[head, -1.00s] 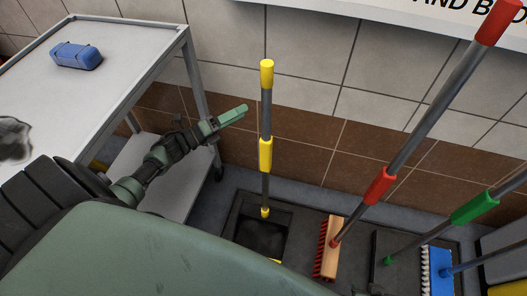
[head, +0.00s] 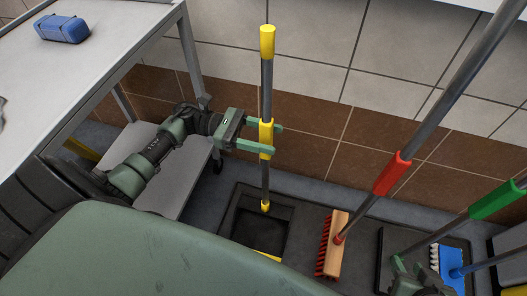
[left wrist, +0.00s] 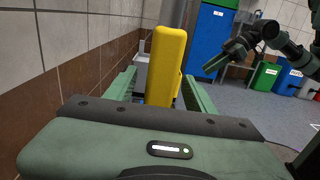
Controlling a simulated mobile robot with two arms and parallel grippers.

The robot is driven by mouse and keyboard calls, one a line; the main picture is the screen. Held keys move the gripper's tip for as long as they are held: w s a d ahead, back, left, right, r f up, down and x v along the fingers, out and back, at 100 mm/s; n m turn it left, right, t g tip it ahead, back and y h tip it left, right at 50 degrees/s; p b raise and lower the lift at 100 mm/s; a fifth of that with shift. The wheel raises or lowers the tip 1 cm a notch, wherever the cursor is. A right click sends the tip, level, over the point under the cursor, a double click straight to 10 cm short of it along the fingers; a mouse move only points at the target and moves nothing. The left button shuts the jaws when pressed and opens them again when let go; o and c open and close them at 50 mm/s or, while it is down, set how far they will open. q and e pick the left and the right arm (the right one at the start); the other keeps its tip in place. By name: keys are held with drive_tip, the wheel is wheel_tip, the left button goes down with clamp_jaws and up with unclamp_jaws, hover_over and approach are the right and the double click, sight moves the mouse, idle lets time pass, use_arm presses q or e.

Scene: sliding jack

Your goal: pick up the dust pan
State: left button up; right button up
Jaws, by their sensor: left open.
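The dust pan stands upright, with a dark pan (head: 262,222) on the floor. Its grey pole has a yellow top and a yellow grip (head: 265,130). My left gripper (head: 280,139) is open at the middle yellow grip, with one finger on each side of the pole. In the left wrist view the yellow grip (left wrist: 166,62) stands between the two green fingers; I cannot tell whether they touch it. My right gripper (head: 424,274) is at the lower right of the head view, away from the dust pan; its jaws are unclear.
A red-gripped broom (head: 334,240) and a blue brush (head: 449,262) stand right of the dust pan. A green-gripped pole (head: 495,200) leans there too. A metal table (head: 110,50) with a blue sponge-like block (head: 62,28) is at left. A tiled wall (head: 310,125) is close behind.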

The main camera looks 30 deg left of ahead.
use_arm(q)
drive_tip(key=shift+x, duration=1.25)
clamp_jaws()
drive_tip(key=shift+r, duration=0.15)
